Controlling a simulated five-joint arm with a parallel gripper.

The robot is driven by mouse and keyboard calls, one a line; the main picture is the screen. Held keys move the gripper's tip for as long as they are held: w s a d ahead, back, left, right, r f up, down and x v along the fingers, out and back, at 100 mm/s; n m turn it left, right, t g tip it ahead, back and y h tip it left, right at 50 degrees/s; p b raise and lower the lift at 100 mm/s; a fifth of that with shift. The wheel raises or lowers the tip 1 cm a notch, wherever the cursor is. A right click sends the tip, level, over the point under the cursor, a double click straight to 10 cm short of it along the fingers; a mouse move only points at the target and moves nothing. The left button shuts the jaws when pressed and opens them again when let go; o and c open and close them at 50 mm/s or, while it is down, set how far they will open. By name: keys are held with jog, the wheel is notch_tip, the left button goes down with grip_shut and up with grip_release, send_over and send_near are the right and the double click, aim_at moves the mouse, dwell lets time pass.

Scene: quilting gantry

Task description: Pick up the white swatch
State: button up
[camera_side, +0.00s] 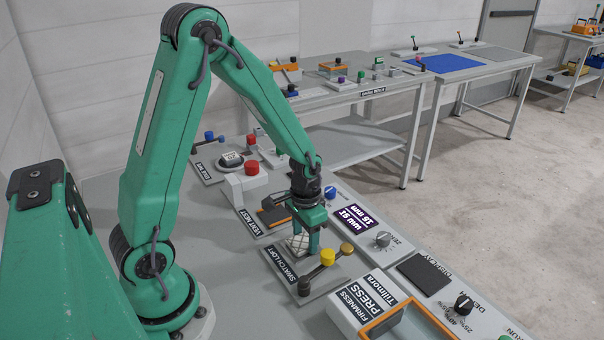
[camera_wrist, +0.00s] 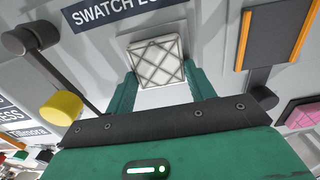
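The white swatch (camera_wrist: 156,62) is a small pale block with a grey crossed-line pattern. In the side view the white swatch (camera_side: 297,244) is low at the plate labelled SWATCH LOFT (camera_side: 283,265), partly hidden by my gripper. My gripper (camera_side: 305,242) points down over it, with a green finger close on either side. In the wrist view my gripper (camera_wrist: 160,78) has its fingers apart, with the swatch's near edge about as wide as the gap. I cannot tell whether both fingers touch it or whether the swatch is clear of the plate.
A yellow knob (camera_side: 328,257) and a dark lever stand close beside the swatch. The orange-edged vent nest (camera_side: 273,216) is behind it.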

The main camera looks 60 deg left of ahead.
aim_at(306, 240)
jog(key=c, duration=0.4)
jog(key=shift+c, duration=0.2)
jog(key=shift+r, duration=0.15)
jog(key=shift+r, duration=0.8)
notch_tip(306, 240, up, 2)
jog(key=shift+r, duration=0.1)
jog(key=s+d+r, duration=0.4)
jog(key=d+r, duration=0.3)
jog(key=d, duration=0.3)
jog(key=shift+s+d, duration=0.35)
